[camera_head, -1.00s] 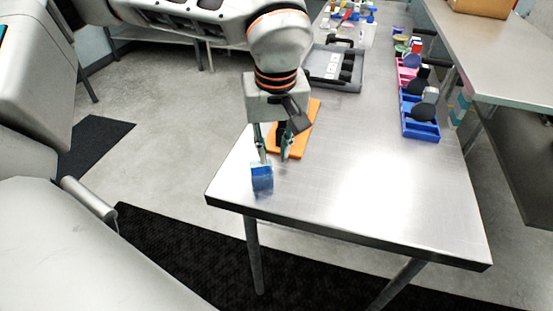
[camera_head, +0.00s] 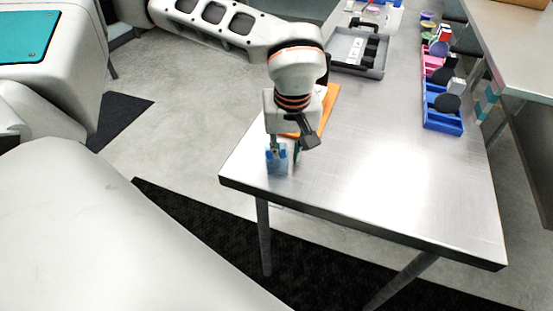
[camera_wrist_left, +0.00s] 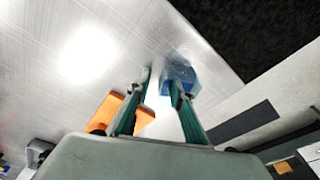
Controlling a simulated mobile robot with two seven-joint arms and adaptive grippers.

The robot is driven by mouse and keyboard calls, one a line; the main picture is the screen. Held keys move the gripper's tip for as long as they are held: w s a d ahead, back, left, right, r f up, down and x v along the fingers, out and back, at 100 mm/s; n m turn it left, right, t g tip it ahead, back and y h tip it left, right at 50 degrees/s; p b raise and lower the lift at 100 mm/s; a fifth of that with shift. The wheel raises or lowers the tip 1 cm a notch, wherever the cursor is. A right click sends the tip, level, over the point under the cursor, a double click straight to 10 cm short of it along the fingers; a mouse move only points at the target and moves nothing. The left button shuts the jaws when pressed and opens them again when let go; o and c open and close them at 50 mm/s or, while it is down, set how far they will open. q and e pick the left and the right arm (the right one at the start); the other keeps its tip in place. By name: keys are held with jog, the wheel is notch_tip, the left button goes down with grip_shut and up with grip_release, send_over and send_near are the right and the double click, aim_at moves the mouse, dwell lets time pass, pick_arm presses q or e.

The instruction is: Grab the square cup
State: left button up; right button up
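The square cup (camera_head: 277,164) is small, blue and translucent. It stands near the front left corner of the metal table. My left gripper (camera_head: 286,154) points down at the cup, with its fingers low around the cup's height. In the left wrist view the fingers of the gripper (camera_wrist_left: 160,82) are apart with a gap between them. There the cup (camera_wrist_left: 184,74) lies at the right fingertip, which overlaps it; I cannot tell whether that finger is inside the cup or in front of it. My right gripper is not in view.
An orange board (camera_head: 329,108) lies just behind the gripper on the metal table (camera_head: 400,190). A grey tray (camera_head: 372,70) is farther back. Blue (camera_head: 440,124) and pink bins with several items line the right edge. The table's front middle is clear.

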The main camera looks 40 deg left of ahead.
pick_arm(q)
grip_shut()
jog(key=shift+r, duration=0.1)
